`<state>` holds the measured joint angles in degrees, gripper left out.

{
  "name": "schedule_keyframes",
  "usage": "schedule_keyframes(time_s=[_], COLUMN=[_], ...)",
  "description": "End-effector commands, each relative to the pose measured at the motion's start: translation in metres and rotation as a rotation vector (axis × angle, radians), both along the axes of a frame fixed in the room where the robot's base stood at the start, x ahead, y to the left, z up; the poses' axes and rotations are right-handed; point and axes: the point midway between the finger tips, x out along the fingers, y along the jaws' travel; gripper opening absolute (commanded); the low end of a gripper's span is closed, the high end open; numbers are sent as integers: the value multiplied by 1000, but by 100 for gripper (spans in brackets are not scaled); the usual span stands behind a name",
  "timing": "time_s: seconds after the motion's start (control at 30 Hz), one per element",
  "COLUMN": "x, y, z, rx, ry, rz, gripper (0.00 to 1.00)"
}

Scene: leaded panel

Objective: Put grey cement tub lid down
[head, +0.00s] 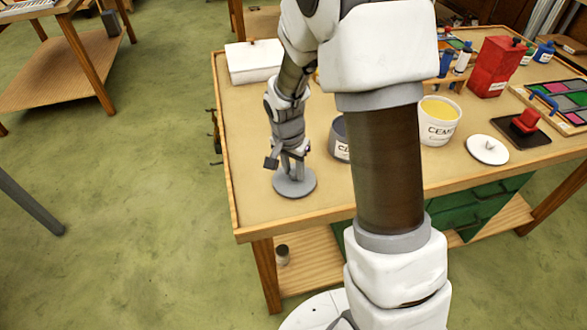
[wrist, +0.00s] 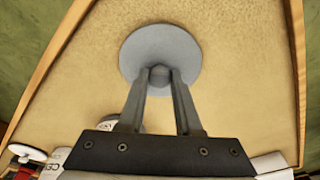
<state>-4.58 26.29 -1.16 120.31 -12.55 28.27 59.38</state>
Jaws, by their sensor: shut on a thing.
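The grey cement tub lid (head: 296,188) is a round grey disc with a knob, at the left front part of the workbench top (head: 252,208). My gripper (head: 292,170) is above it with its fingers closed on the knob. In the wrist view, the lid (wrist: 160,50) shows beyond my fingertips (wrist: 160,75), which pinch the knob. The lid looks level and at or very near the bench surface; I cannot tell whether it touches. A grey cement tub (head: 340,140) stands behind and to the right of the lid, partly hidden by my arm.
A white cement tub (head: 438,120) with yellow contents stands to the right, with a white lid (head: 487,149) beside it. A white box (head: 253,62) is at the back left. Red can (head: 494,68), bottles and a dark tray (head: 520,133) crowd the right. Bench around the grey lid is clear.

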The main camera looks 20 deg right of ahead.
Motion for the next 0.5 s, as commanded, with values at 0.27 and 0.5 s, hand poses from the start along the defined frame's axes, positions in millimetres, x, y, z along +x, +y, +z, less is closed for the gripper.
schedule_keyframes(time_s=[0.27, 0.5], x=[0, 0], y=[0, 0], z=[0, 2], rx=[0, 0], ry=[0, 0], rz=[0, 0], gripper=[63, 63])
